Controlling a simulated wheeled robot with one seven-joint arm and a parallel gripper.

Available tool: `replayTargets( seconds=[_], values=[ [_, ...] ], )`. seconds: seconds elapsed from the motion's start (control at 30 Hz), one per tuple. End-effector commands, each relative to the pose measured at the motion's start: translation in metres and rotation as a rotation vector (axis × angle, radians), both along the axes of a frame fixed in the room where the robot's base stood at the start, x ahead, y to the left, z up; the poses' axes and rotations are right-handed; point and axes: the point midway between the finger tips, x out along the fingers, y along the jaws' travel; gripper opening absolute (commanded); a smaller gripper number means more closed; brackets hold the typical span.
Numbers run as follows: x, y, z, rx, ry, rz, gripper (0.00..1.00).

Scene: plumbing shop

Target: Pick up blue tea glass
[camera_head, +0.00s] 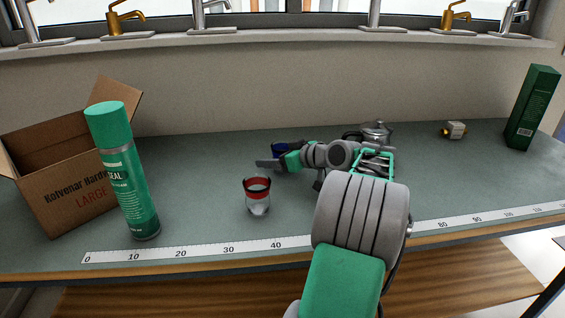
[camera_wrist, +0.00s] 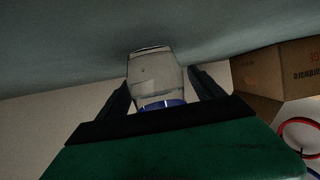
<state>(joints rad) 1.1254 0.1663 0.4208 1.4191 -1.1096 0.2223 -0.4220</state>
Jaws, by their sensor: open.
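The blue tea glass (camera_head: 282,149) stands on the counter at mid-depth, mostly hidden behind my gripper (camera_head: 270,161) in the head view. In the wrist view, which looks upside down, the clear glass (camera_wrist: 156,78) with its blue band lies between the two dark fingers of my gripper (camera_wrist: 160,88). The fingers are open, one on each side of the glass, with gaps visible. Contact is not visible. A similar tea glass with a red band (camera_head: 257,195) stands nearer the front edge, left of my arm.
A green spray can (camera_head: 134,190) and an open cardboard box (camera_head: 66,185) stand at left. A metal teapot (camera_head: 376,132) is behind my arm. A small brass-and-white fitting (camera_head: 455,130) and a dark green box (camera_head: 532,108) are at right. A ruler strip (camera_head: 190,250) runs along the front edge.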

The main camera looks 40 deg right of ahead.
Motion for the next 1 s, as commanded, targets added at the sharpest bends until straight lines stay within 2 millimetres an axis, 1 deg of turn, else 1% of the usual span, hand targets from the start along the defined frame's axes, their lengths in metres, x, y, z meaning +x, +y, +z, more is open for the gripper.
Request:
replayTargets(
  seconds=[0.17,1.0],
  values=[
    [-0.0001,-0.0007,0.0005,-0.001,0.000,-0.002,0.77],
    [-0.0010,-0.0013,0.0001,0.001,0.000,-0.003,0.09]
  ],
)
